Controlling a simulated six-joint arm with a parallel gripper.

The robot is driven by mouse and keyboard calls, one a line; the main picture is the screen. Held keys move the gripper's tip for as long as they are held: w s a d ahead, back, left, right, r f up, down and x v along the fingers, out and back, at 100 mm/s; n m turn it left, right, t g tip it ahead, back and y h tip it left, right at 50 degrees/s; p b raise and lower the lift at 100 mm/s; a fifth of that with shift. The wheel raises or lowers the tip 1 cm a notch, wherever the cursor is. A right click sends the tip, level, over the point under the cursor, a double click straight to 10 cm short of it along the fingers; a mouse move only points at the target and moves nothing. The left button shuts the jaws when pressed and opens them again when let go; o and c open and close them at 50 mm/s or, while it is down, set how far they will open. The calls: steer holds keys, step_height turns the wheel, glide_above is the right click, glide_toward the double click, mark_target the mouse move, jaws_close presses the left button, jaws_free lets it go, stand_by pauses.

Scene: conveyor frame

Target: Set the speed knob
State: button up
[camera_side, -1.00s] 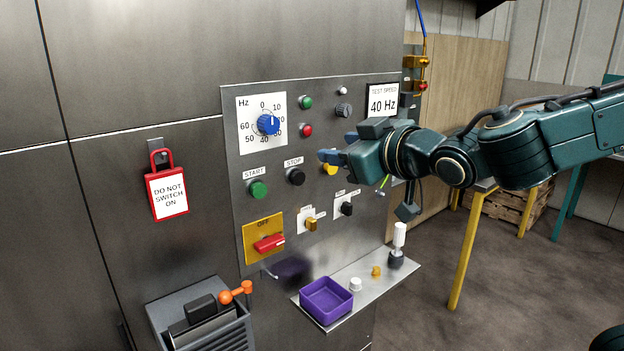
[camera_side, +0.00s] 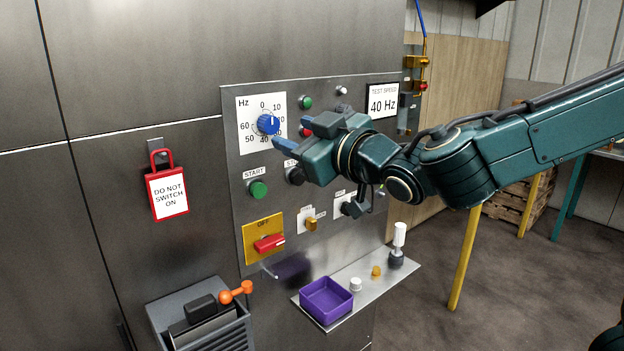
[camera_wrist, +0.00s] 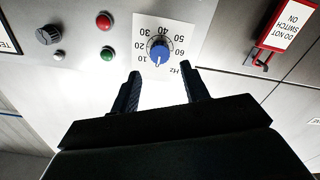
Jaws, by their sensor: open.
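The blue speed knob (camera_side: 268,124) sits on a white dial plate (camera_side: 247,142) marked in Hz, at the upper left of the control panel. In the wrist view the knob (camera_wrist: 159,53) lies beyond and between my fingertips, with its white pointer line toward the low end of the scale, near 0. My gripper (camera_side: 292,136) is open and empty, its blue fingers pointing at the dial from the right. It also shows in the wrist view (camera_wrist: 160,72), with the fingers apart and not touching the knob. A sign reading "TEST SPEED 40 Hz" (camera_side: 383,103) hangs at the panel's upper right.
Green and red lamps and a dark knob (camera_wrist: 48,34) are beside the dial. The START button (camera_side: 258,190), red OFF switch (camera_side: 269,243) and red lockout tag (camera_side: 167,194) are nearby. A shelf below holds a purple tray (camera_side: 326,301).

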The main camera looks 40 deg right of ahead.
mark_target(273, 126)
steer(key=w, duration=0.7)
steer(key=shift+w, duration=0.1)
steer(key=c, duration=0.6)
steer(key=shift+o, duration=0.2)
steer(key=m, duration=3)
steer(key=shift+m, duration=0.4)
steer(key=m, duration=0.3)
steer(key=shift+f, duration=0.1)
steer(key=o, duration=0.4)
